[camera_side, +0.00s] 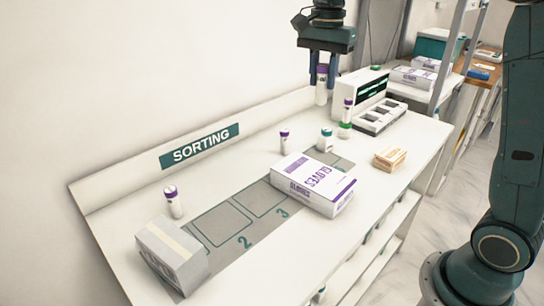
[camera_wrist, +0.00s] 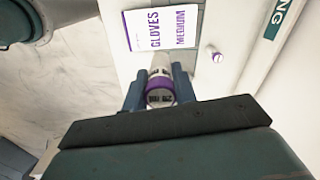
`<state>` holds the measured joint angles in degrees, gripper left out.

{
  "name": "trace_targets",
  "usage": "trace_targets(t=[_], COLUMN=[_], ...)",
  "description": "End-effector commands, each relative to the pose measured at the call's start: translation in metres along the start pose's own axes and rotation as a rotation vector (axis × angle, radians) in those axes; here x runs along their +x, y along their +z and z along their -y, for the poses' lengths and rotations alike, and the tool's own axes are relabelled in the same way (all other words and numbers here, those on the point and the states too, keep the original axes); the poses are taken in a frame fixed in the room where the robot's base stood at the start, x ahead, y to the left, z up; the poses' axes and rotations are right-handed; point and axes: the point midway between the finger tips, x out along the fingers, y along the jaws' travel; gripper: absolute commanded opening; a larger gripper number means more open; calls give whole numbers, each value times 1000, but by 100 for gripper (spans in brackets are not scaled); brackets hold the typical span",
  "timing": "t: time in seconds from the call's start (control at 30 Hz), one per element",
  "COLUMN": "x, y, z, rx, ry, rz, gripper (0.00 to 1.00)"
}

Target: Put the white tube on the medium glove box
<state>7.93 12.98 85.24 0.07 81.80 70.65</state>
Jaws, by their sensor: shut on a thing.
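My gripper (camera_side: 322,78) is shut on a white tube with a purple cap (camera_side: 321,95) and holds it upright, raised over the far part of the white table. In the wrist view the tube (camera_wrist: 160,63) sits between the two fingers of my gripper (camera_wrist: 159,86), cap end toward the camera. The medium glove box (camera_side: 312,184), white with purple print, lies flat on the table, nearer the side camera than my gripper and apart from it. In the wrist view the box (camera_wrist: 162,28) reads GLOVES MEDIUM and nothing shows on its visible top.
Purple-capped tubes stand behind the box (camera_side: 284,141), far left (camera_side: 173,202) and near the analyser (camera_side: 347,112). A teal-capped bottle (camera_side: 325,141) stands close behind the box. A grey carton (camera_side: 171,254) is front left, a small orange-white box (camera_side: 390,158) right. A white device (camera_side: 362,88) stands behind.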

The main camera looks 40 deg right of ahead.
Motion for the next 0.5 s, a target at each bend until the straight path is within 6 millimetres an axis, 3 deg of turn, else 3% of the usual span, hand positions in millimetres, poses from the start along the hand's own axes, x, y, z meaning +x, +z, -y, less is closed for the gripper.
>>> trace_targets(t=[0.23, 0.5], x=[24, 74], y=[0, 0], z=[0, 0], rx=[0, 0], ry=[4, 5], rz=[1, 2], gripper=[5, 5])
